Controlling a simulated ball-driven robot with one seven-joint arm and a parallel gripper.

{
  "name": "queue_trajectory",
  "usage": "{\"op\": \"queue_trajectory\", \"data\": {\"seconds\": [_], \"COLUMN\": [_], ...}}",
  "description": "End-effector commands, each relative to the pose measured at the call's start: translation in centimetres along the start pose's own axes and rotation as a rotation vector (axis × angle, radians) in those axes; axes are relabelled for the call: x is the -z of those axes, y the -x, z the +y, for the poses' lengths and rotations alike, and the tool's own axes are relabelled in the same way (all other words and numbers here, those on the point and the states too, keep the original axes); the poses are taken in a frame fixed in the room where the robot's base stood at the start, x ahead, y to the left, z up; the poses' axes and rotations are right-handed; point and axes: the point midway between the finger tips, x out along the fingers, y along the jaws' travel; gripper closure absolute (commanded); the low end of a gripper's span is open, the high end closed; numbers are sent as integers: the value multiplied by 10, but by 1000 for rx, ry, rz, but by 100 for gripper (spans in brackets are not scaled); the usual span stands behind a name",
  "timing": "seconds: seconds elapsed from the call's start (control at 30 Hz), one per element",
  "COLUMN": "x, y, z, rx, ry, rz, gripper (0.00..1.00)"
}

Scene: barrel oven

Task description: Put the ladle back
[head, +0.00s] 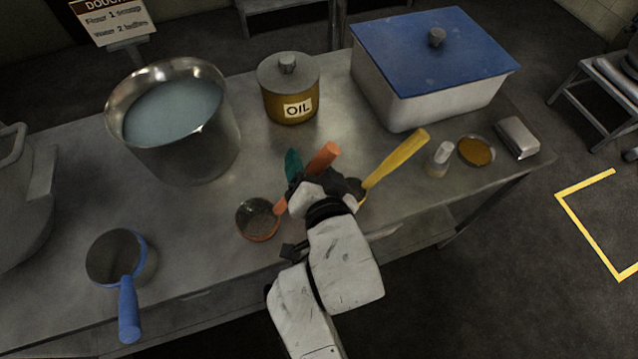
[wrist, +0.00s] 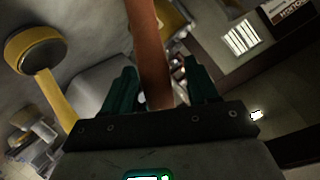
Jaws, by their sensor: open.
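Three ladles with coloured handles are on the metal table in the head view. The blue ladle (head: 128,290) lies at the left, its handle past the front edge. The orange ladle (head: 325,155) lies in the middle, bowl towards the lower left. The yellow ladle (head: 400,155) is to its right, its bowl partly hidden by my gripper. My gripper (head: 306,172) is at the orange handle. In the wrist view my gripper (wrist: 163,82) is open, with the orange handle (wrist: 150,50) between its teal fingers; contact is unclear. The yellow ladle (wrist: 33,50) also shows there.
A large steel pot of bluish liquid (head: 150,150) and an OIL canister (head: 288,90) stand behind. A blue-lidded white bin (head: 410,100) stands at the back right. A shaker (head: 440,160), an orange spice dish (head: 476,151) and a metal block (head: 517,138) are at the right.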

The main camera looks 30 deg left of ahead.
Motion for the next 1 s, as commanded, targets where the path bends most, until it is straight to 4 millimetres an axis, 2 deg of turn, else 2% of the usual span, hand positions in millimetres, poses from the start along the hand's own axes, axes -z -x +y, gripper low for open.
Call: {"op": "queue_trajectory", "data": {"seconds": [0.5, 0.7, 1.0], "x": [-1, -1, 0], "y": [96, 113, 115], "z": [1, 1, 3], "rx": [-1, -2, -7], "ry": [0, 0, 1], "rz": [-1, -1, -2], "gripper": [41, 41, 41]}}
